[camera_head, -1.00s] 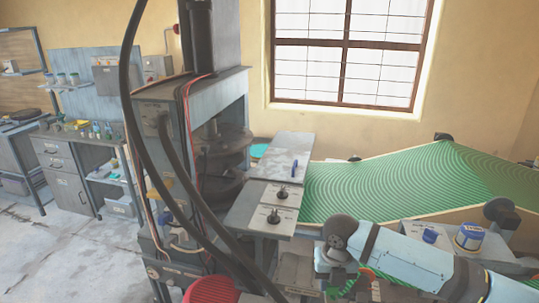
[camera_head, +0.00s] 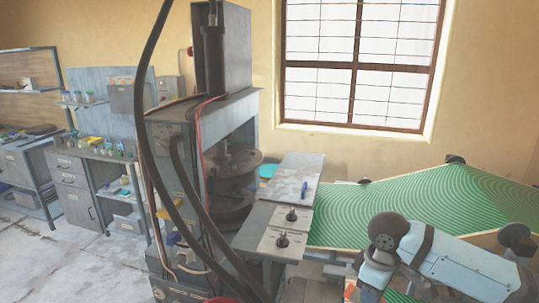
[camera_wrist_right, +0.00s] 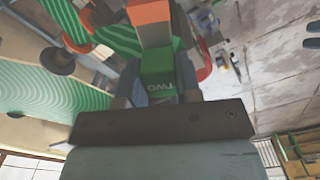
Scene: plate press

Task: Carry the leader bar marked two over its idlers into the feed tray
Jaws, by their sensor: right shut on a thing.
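The leader bar (camera_wrist_right: 158,66) has a green tag reading TWO, upside down, with an orange part above it in the right wrist view. My right gripper (camera_wrist_right: 157,88) is shut on it, one grey finger on each side. In the head view my right arm comes in from the right, and its gripper is mostly hidden at the bottom edge. Grey plates (camera_head: 299,174) lie beside the press; I cannot tell which part is the feed tray. Dark round roller ends, perhaps idlers, show at the green web's far edge (camera_head: 455,159) and near edge (camera_head: 514,235). My left gripper is out of view.
The tall grey press (camera_head: 228,108) stands left of the plates, with thick black hoses hanging in front. The patterned green web (camera_head: 420,200) slopes up to the right. Benches (camera_head: 75,170) stand far left. The concrete floor (camera_head: 50,260) is open at the left.

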